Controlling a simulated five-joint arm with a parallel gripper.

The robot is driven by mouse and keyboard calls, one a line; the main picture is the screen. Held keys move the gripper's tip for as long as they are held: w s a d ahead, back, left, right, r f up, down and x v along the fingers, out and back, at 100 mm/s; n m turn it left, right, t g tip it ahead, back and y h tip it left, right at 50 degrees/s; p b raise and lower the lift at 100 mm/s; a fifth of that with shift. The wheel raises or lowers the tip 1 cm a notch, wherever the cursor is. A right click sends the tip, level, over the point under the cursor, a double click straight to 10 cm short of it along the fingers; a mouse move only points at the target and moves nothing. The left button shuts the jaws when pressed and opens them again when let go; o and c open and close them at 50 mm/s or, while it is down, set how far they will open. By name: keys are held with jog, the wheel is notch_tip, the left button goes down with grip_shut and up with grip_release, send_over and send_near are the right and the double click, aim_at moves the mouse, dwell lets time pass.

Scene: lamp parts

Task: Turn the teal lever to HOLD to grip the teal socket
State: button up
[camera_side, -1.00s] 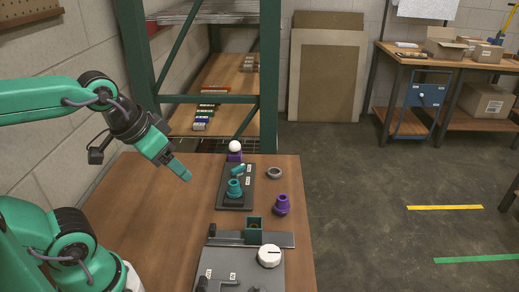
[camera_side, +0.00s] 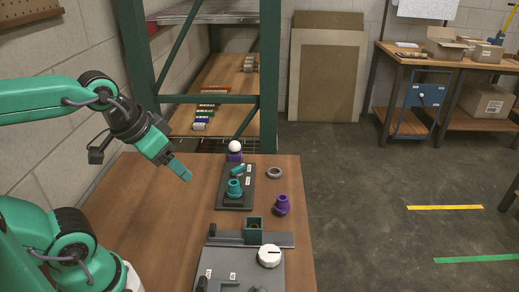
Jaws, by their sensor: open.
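The teal socket (camera_side: 234,188) stands upright on a dark plate (camera_side: 232,206) on the wooden table. The teal lever (camera_side: 239,170) sits just behind it on the same plate, beside small white labels (camera_side: 249,179) too small to read. My gripper (camera_side: 183,172) is above the table, to the left of the socket and lever and apart from both. It holds nothing that I can see, and the gap between its fingers is hard to make out from this side.
A purple socket (camera_side: 282,205) and a grey ring (camera_side: 274,172) are right of the plate. A white ball on a purple base (camera_side: 235,156) stands behind. In front are a grey rail with a teal block (camera_side: 253,231) and a white dial (camera_side: 269,256). The table's left middle is clear.

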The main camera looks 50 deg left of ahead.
jog(key=shift+w, duration=0.1)
jog(key=c, duration=0.6)
jog(key=g, duration=0.6)
send_over(238, 167)
notch_tip(238, 167, down, 14)
jog(key=shift+d+r, duration=0.15)
jog(key=shift+c, duration=0.2)
jog(key=shift+a+f, duration=0.2)
jog(key=shift+f, duration=0.2)
jog(key=shift+f, duration=0.1)
jog(key=shift+f, duration=3.8)
